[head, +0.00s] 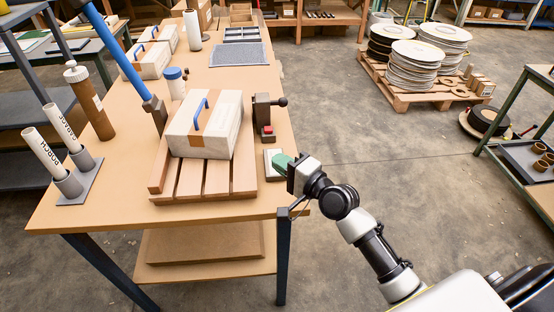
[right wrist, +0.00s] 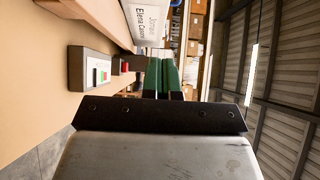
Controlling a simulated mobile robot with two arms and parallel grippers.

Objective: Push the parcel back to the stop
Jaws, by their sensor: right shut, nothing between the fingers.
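The parcel (head: 205,125) is a pale box with a brown band and a blue handle. It sits on a slatted wooden stand (head: 217,182) on the table; a wooden rail (head: 158,167) runs along the stand's left side. Which part is the stop I cannot tell. My right gripper (head: 279,161), with green fingers, is shut and empty at the table's right edge, right of the stand and apart from the parcel. In the right wrist view its fingers (right wrist: 164,76) are together, and the parcel's labelled side (right wrist: 150,22) shows beyond. My left gripper is out of view.
A small switch box (head: 271,160) lies beside my right gripper. A dark block with a lever and red button (head: 264,118) stands right of the parcel. A blue bar (head: 120,52) slants down at left. Labelled tubes (head: 43,153) stand front left.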

